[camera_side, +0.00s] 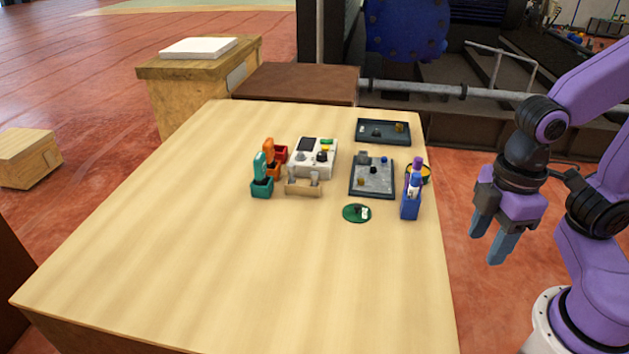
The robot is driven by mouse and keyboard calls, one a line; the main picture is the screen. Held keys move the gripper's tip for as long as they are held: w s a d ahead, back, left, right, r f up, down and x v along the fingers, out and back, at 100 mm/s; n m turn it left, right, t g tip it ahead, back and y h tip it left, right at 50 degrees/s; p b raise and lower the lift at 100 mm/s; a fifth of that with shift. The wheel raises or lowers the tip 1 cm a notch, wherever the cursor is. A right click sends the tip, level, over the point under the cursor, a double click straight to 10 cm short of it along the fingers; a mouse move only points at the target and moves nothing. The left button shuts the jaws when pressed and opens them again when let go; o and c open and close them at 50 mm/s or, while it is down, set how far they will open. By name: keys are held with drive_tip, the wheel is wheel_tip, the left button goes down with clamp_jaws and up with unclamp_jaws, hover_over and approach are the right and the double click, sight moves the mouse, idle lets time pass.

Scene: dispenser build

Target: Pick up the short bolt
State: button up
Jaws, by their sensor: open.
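My gripper (492,240) is open and empty, fingers pointing down, off the right edge of the table and well apart from everything on it. I cannot pick out the short bolt for certain; the small parts are too tiny to identify. A grey tray (384,191) holds several small parts, among them a dark one, a blue one and a brass-coloured one. A dark tray (369,138) behind it holds a brass-coloured part (400,127) and a dark part. A small wooden stand (303,189) holds pale upright pieces.
A blue holder (410,208) with bottles stands near the right table edge, beside a yellow-rimmed bowl (427,172). The table's (250,280) front is clear.

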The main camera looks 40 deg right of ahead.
drive_tip(key=w+a+r, duration=0.2)
drive_tip(key=w+a, duration=0.1)
drive_tip(key=w, duration=0.3)
drive_tip(key=w+a+r, duration=0.3)
drive_tip(key=w, duration=0.2)
wheel_tip(320, 180, up, 5)
drive_tip(key=m, duration=0.1)
hover_over(314, 172)
wheel_tip(314, 172, down, 17)
drive_tip(key=shift+s+r, duration=0.1)
drive_tip(key=shift+s, duration=0.05)
clamp_jaws()
